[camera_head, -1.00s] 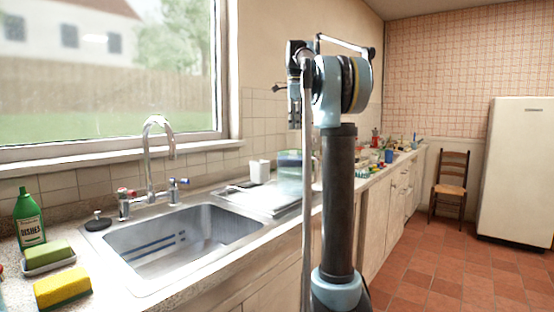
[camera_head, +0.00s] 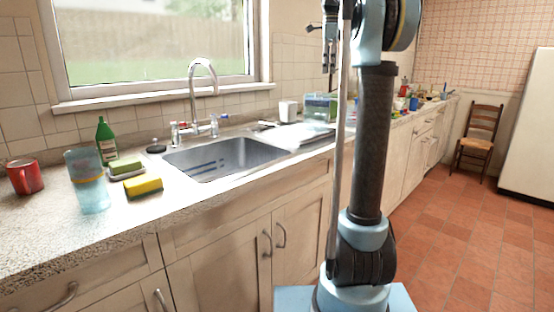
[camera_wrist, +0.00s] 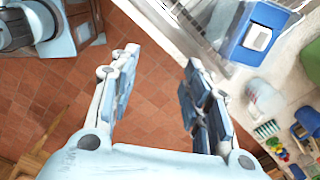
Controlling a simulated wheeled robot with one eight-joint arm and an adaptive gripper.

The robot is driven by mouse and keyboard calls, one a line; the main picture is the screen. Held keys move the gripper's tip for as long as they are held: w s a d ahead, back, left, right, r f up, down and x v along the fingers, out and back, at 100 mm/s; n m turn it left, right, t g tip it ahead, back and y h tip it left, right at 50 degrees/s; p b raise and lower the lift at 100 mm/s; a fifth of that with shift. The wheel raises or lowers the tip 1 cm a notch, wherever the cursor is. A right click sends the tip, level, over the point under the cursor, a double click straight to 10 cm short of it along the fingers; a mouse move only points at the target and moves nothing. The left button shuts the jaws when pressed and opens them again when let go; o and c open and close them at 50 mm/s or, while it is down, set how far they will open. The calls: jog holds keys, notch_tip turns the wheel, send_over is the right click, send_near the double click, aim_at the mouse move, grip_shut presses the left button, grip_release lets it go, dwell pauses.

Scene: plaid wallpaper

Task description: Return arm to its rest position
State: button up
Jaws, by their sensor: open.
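My arm stands upright in the head view, right of the sink and in front of the counter. My gripper (camera_head: 330,48) hangs from its upper part, cut by the picture's top edge. In the wrist view my gripper (camera_wrist: 160,62) has its two fingers spread wide apart, with nothing between them. Red floor tiles (camera_wrist: 155,105) show below the gap. The counter edge lies to the right of the fingers, apart from them.
The counter holds a red mug (camera_head: 25,177), a translucent blue cup (camera_head: 88,182), a green bottle (camera_head: 106,140), a yellow sponge (camera_head: 143,186) and a sink (camera_head: 228,160). A blue-green box (camera_head: 318,107) stands beyond. A chair (camera_head: 480,135) and fridge (camera_head: 535,130) stand right; the floor between is clear.

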jog(key=s+f+n+t, duration=0.1)
jog(key=s+f+n, duration=0.9)
jog(key=s+f, duration=0.9)
jog(key=s+f+n+t, duration=0.1)
jog(key=s+f+n, duration=1)
jog(key=s+f, duration=0.8)
notch_tip(320, 180, down, 8)
jog(key=shift+a, duration=0.45)
jog(key=shift+w+f, duration=0.2)
jog(key=shift+w, duration=0.3)
